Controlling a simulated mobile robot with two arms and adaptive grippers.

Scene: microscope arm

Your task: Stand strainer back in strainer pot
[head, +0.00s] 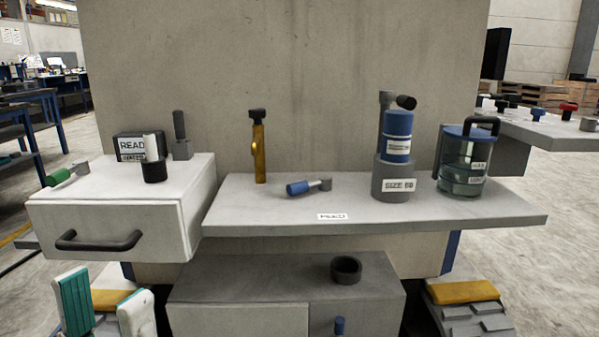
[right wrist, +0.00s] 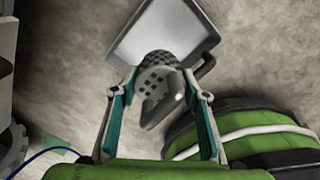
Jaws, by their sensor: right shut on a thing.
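In the right wrist view my right gripper (right wrist: 159,88) is shut on a grey perforated piece, which looks like the strainer (right wrist: 158,78). Rows of dark holes show between the fingers. A dark, empty, open-topped round pot (head: 346,270) stands on the low grey cabinet in the head view. It may be the strainer pot; no label shows on it. My right gripper and the strainer are outside the head view. My left gripper (head: 103,305) is at the lower left of the head view, its teal and white fingers apart and empty.
The grey shelf (head: 270,215) carries a yellow upright tool (head: 259,148), a blue-handled tool (head: 309,187), a SIZE 68 pot (head: 393,180) and a glass jar (head: 463,163). A white drawer unit (head: 120,217) stands left. The low grey cabinet top (head: 250,268) has free room around the pot.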

